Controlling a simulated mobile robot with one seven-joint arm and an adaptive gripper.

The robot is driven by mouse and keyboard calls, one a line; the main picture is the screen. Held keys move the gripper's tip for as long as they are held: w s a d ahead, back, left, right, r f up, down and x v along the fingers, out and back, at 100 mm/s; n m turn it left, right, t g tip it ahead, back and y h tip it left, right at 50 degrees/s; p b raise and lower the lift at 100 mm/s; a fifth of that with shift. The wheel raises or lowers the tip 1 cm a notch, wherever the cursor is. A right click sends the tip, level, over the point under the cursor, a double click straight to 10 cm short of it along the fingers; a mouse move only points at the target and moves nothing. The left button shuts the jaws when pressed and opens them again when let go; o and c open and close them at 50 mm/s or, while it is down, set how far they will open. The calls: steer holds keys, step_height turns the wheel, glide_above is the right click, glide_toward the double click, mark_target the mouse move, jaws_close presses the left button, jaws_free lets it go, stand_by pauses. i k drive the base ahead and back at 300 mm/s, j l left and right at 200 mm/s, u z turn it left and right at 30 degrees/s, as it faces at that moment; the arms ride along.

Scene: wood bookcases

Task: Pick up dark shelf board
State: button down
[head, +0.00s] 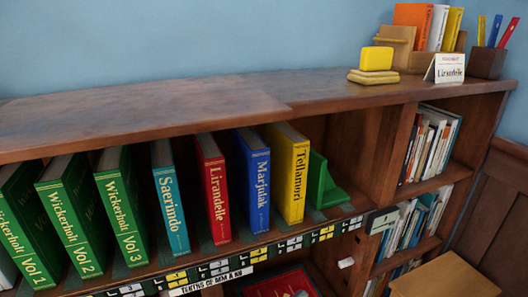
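A dark brown board (130,112) forms the left part of the bookcase top in the head view. Its right end shows as a step against the other top board (335,88). I cannot tell whether it is loose or fixed. A darker shelf edge (225,262) with small label tiles runs under the row of books. No other separate dark board is clearly visible. My gripper is not in view.
Below the top stand green books (122,205), a teal book (170,200), a red book (213,190), a blue book (252,180), a yellow book (288,175) and a green bookend (325,185). A yellow block stack (375,65), card (446,68) and pen holder (487,63) stand at top right.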

mark_target(64, 123)
steer(key=k, duration=1)
